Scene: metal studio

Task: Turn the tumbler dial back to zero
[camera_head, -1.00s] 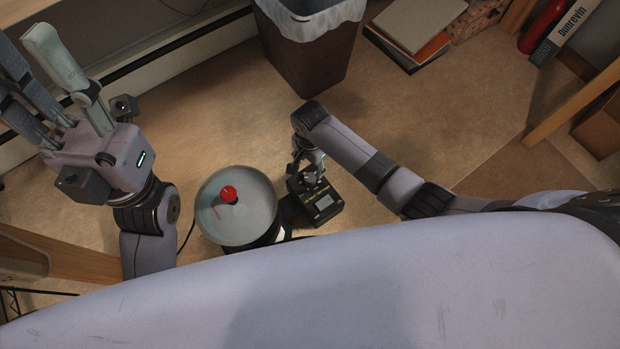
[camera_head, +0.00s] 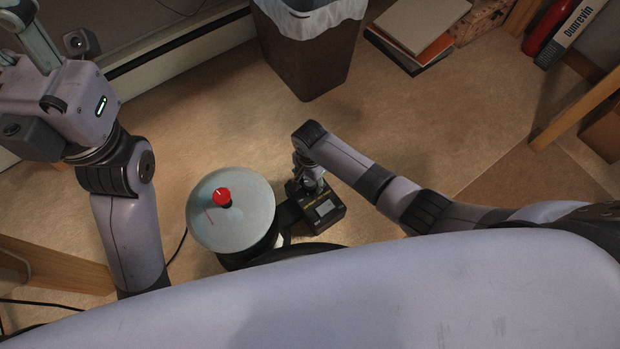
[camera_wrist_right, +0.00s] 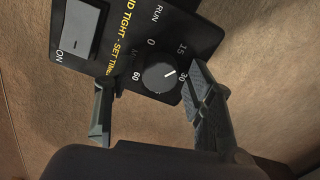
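The tumbler has a round grey lid (camera_head: 228,222) with a red knob (camera_head: 222,197) on top. Its black control box (camera_head: 328,214) sits beside the drum. In the right wrist view, the box carries a black dial (camera_wrist_right: 158,76) with a white pointer. The pointer lies between the 15 and 30 marks, away from 0. My right gripper (camera_head: 309,176) is over the box. In its wrist view its fingers (camera_wrist_right: 149,82) are spread on either side of the dial, with gaps to it. My left gripper (camera_head: 28,38) is raised at the upper left; its fingertips are cut off.
A rocker switch (camera_wrist_right: 80,30) marked ON is on the same panel. A brown bin (camera_head: 308,62) with a white liner stands behind. Books (camera_head: 420,28) lie at the back right. A wooden leg (camera_head: 580,107) stands right. The floor between is clear.

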